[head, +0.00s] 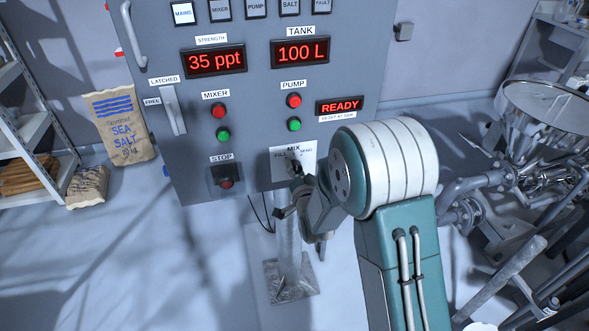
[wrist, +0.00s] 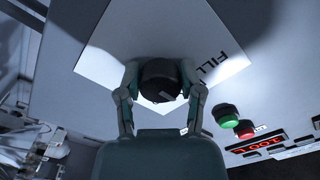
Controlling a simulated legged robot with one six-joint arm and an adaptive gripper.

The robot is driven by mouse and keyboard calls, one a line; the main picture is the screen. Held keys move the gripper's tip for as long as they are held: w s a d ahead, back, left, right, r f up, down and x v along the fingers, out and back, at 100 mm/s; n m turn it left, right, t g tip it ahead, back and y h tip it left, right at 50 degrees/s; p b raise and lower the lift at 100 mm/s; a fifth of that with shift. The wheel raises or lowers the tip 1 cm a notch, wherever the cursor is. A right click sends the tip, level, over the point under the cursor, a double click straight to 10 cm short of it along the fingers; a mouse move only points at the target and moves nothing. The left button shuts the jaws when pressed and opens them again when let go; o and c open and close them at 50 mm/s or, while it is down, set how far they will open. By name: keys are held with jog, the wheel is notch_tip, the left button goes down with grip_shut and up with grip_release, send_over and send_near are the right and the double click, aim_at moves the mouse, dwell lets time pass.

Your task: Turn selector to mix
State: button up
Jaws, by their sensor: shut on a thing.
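The selector is a round black knob (wrist: 161,80) on a white label plate (wrist: 105,52) low on the grey control panel. In the head view the plate (head: 279,153) reads FILL, MIX and SEND, with MIX at the top. My gripper (wrist: 160,88) has a finger on each side of the knob and is shut on it. In the head view my gripper (head: 298,172) reaches the plate from the right and mostly covers the knob. Which mark the knob points at cannot be told.
The panel has a red pump button (head: 294,101), a green pump button (head: 294,124), a stop button (head: 226,183) and a READY display (head: 340,106). A metal hopper (head: 545,110) and pipes stand at the right. Salt bags (head: 120,127) stand at the left.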

jog(key=shift+w, duration=0.1)
jog(key=o, duration=1.1)
jog(key=shift+o, duration=0.2)
jog(key=v, duration=1.2)
jog(key=shift+w, duration=0.1)
